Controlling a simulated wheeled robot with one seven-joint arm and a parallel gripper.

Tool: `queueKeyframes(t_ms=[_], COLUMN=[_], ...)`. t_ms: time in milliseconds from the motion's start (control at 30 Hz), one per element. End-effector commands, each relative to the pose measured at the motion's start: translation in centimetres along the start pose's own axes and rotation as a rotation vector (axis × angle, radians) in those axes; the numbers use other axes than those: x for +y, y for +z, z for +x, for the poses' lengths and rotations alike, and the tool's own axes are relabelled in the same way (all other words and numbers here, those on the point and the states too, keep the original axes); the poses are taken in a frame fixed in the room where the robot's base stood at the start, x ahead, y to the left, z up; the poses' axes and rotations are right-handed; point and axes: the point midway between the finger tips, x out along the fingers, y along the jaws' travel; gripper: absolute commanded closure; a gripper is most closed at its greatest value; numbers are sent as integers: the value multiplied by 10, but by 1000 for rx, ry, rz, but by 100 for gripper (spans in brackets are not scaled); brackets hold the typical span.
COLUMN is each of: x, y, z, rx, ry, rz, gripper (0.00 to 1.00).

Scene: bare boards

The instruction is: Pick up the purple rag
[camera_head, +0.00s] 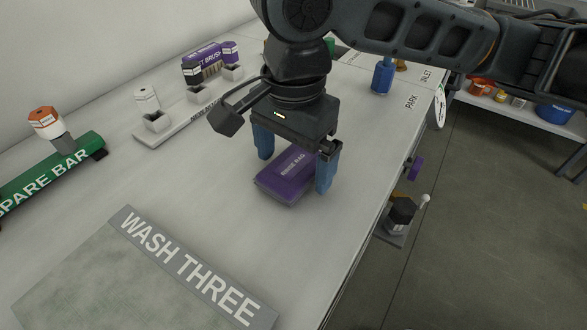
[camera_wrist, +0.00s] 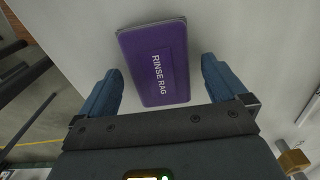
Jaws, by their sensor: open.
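The purple rag (camera_head: 286,178) lies flat and folded on the white counter, with the label "RINSE RAG". In the wrist view the rag (camera_wrist: 158,75) sits ahead of and partly between the two blue fingers. My gripper (camera_head: 295,172) is open over the rag, one finger at each side of it. In the wrist view my gripper (camera_wrist: 158,82) shows a gap between each finger and the rag. The rag's far end in the head view is partly hidden by my gripper.
A grey "WASH THREE" board (camera_head: 190,265) lies in front on the counter (camera_head: 225,200). A green "SPARE BAR" (camera_head: 50,165) is at left. A holder strip (camera_head: 185,117) with bottles stands behind. A blue bottle (camera_head: 382,77) is at back right. The counter's right edge is close.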

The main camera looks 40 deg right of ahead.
Motion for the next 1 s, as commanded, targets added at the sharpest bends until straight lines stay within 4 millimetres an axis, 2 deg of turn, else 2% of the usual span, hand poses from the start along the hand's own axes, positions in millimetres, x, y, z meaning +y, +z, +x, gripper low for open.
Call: queueKeyframes(t_ms=[167,800,1000], x=[0,0,0], y=[0,0,0], z=[0,0,-1], rx=[0,0,0], ry=[0,0,0], rz=[0,0,0], gripper=[1,61,61])
